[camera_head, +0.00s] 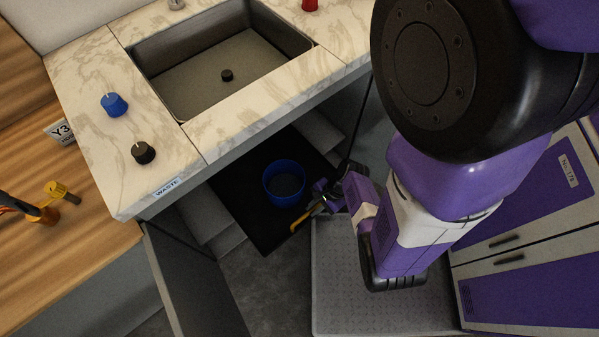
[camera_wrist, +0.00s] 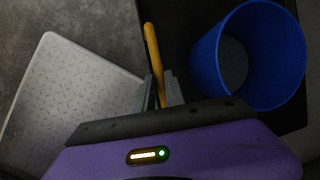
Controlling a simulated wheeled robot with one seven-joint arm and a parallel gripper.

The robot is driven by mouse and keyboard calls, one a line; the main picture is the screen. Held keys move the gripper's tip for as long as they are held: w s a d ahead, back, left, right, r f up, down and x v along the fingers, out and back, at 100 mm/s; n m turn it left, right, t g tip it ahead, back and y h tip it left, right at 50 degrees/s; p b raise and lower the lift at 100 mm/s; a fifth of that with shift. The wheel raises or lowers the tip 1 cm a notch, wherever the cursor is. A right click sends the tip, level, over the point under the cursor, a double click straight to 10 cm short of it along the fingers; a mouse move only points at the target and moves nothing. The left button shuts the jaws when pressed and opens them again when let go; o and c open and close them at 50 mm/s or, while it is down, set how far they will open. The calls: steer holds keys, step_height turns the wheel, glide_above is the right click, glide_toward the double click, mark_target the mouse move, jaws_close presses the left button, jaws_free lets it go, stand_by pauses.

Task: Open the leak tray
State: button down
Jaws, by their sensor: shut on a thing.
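The leak tray (camera_head: 236,205) is a black flat tray in the open cabinet under the sink, jutting out at its front. A blue bucket (camera_head: 284,186) stands on it; the bucket also shows at the right of the wrist view (camera_wrist: 262,60). A yellow handle (camera_head: 297,226) lies along the tray's front edge. My gripper (camera_head: 319,207) is at this edge, just right of the bucket. In the wrist view my gripper (camera_wrist: 161,90) has its fingers on both sides of the yellow handle (camera_wrist: 151,45), shut on it. The fingers hide part of the handle.
An open grey cabinet door (camera_head: 185,275) stands left of the tray. The marble counter (camera_head: 235,130) with its sink (camera_head: 215,75) is above. Purple-fronted cabinets (camera_head: 530,215) stand at the right. Bare dark floor (camera_head: 262,290) shows in front of the tray.

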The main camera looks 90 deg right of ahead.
steer(key=s+a+p, duration=0.1)
steer(key=s+a, duration=0.7)
steer(key=a, duration=0.2)
steer(key=shift+s+p, duration=0.25)
steer(key=shift+p, duration=0.1)
steer(key=c, duration=1.4)
jaws_free()
steer(key=p+v, duration=0.1)
steer(key=v, duration=0.6)
steer(key=shift+s+r, duration=0.2)
steer(key=shift+r, duration=0.15)
steer(key=shift+d, duration=0.15)
